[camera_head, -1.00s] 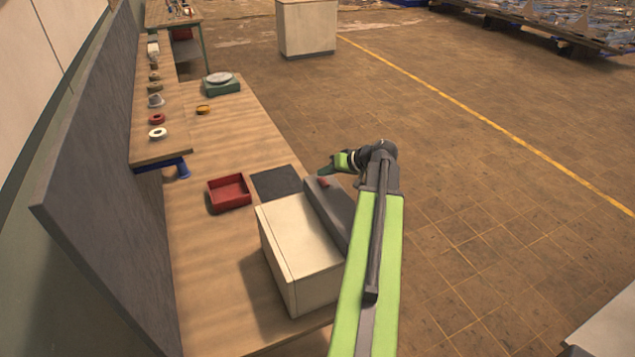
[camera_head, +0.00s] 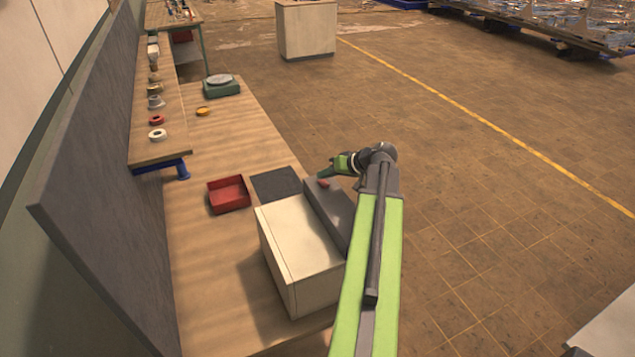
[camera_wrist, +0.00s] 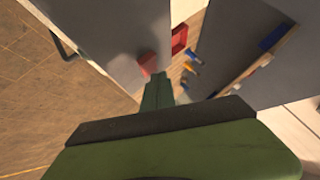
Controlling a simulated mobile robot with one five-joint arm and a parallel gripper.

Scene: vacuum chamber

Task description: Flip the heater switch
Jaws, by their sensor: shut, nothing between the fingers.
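A white box (camera_head: 297,243) with a dark grey front panel (camera_head: 330,213) stands at the near end of the wooden bench. A small red piece, which looks like the heater switch (camera_head: 323,184), sticks out near the panel's far end. It also shows in the wrist view (camera_wrist: 147,63), just above and left of the fingertips. My gripper (camera_head: 323,174) is shut and empty, close beside the red switch. In the wrist view its green fingers (camera_wrist: 159,86) are together. I cannot tell whether they touch the switch.
A red tray (camera_head: 229,194) and a dark mat (camera_head: 275,184) lie beyond the box. A green scale (camera_head: 221,87) stands farther along the bench (camera_head: 232,133). A raised shelf (camera_head: 160,148) holds several small parts. The floor to the right is open.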

